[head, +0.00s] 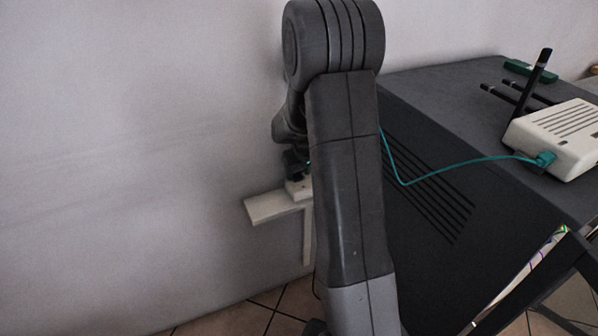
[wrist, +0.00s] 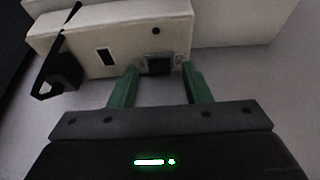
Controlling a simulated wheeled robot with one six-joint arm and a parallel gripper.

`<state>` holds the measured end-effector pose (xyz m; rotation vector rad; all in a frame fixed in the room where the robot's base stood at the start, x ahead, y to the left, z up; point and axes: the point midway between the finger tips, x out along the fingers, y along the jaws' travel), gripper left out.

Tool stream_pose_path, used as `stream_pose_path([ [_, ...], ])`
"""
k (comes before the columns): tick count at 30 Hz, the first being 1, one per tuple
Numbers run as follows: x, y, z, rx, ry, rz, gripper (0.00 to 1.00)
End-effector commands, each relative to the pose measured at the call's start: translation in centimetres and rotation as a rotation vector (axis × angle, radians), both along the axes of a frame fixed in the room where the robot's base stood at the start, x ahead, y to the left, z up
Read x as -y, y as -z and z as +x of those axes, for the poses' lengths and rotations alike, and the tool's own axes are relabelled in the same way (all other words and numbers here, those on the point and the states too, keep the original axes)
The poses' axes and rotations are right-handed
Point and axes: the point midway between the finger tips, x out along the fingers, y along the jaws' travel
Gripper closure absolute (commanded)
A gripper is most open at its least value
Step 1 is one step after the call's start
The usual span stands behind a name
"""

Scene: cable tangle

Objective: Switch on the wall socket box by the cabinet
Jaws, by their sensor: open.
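The cream socket box (wrist: 128,38) fills the top of the wrist view. Its face has a dark rectangle (wrist: 107,57), a small round dark dot and a grey-framed dark block (wrist: 158,65) at its lower edge. I cannot tell which part is the switch, or whether it is on. My gripper (wrist: 158,68) is open, its green fingertips on either side of the grey-framed block, close to it; contact cannot be told. In the head view the box (head: 296,188) sits on a wall shelf, partly hidden by my arm, with my gripper's dark end just above it.
A black plug with a cable (wrist: 62,72) sticks out left of the block. The pale bracket shelf (head: 272,207) is under the box. The dark cabinet (head: 420,190) stands right, with a white router (head: 560,135) on top and a teal cable (head: 450,168) running behind my arm.

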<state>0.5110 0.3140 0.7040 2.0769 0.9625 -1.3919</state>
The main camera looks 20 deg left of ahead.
Motion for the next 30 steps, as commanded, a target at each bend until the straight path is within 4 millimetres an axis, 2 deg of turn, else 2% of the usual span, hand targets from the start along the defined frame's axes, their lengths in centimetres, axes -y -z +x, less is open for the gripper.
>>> stream_pose_path([
  [2,0.01,-0.02,0.0,0.0,0.0,0.0,0.58],
  [6,0.02,-0.01,0.0,0.0,0.0,0.0,0.86],
  [8,0.02,-0.02,-0.01,0.0,0.0,0.0,0.98],
  [9,0.02,-0.02,-0.01,0.0,0.0,0.0,1.0],
  [30,-0.28,0.33,-0.48,0.125,-0.002,-0.111,1.0],
])
